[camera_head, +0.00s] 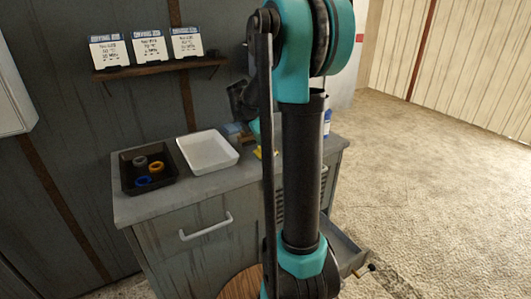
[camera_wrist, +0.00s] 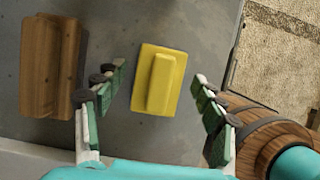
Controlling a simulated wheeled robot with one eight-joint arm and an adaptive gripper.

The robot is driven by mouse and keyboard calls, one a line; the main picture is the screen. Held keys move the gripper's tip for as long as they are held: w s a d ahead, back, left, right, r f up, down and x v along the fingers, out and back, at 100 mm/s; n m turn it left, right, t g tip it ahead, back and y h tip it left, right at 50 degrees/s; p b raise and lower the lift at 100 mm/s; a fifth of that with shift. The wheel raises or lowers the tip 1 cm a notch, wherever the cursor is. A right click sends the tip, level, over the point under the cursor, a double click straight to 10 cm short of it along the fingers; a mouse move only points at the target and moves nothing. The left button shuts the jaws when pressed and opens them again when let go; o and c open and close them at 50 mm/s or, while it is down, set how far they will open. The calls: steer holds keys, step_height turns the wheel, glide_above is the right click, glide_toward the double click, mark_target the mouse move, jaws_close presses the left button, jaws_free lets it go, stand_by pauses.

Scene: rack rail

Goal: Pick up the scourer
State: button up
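A yellow block with a raised ridge, which looks like the scourer (camera_wrist: 158,80), lies on the grey worktop in the wrist view. A small part of it shows beside my arm in the head view (camera_head: 260,153). My gripper (camera_wrist: 159,74) is open and empty, its green-padded fingers spread to the left and right of the yellow block. The fingers do not appear to touch it. In the head view my arm hides most of the gripper and the worktop around it.
A brown wooden block (camera_wrist: 50,68) lies left of the fingers. A white tray (camera_head: 208,165) and a black tray (camera_head: 130,184) with several rings stand on the worktop's left. A shelf (camera_head: 150,70) with signs hangs above. A drawer (camera_head: 345,247) is open at right.

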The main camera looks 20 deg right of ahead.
steer(key=c, duration=1)
steer(key=shift+r, duration=0.1)
step_height(320, 180, up, 20)
steer(key=o, duration=0.5)
steer(key=c, duration=0.4)
steer(key=shift+o, duration=0.2)
steer(key=shift+s, duration=0.1)
